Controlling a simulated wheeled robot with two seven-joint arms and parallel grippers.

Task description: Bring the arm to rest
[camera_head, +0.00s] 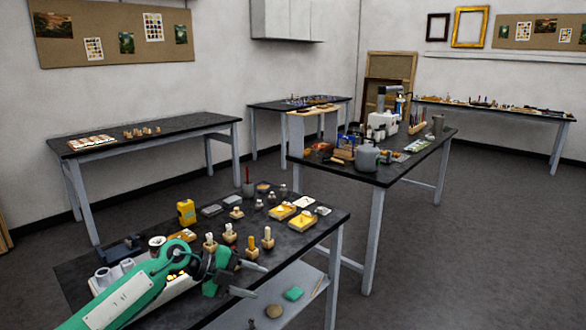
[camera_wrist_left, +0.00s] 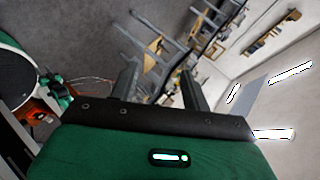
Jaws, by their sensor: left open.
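My left arm (camera_head: 120,290), green with a pale panel, reaches in from the lower left over the near dark-topped table (camera_head: 325,222). My left gripper (camera_head: 250,279) is over the front part of that table, its two dark fingers apart and pointing right. In the left wrist view the fingers of the left gripper (camera_wrist_left: 160,88) are spread with nothing between them.
Small bottles on wooden blocks (camera_head: 267,238), yellow trays (camera_head: 282,212) and a yellow container (camera_head: 186,211) stand close behind the gripper. Grey floor (camera_head: 480,240) is clear at right.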

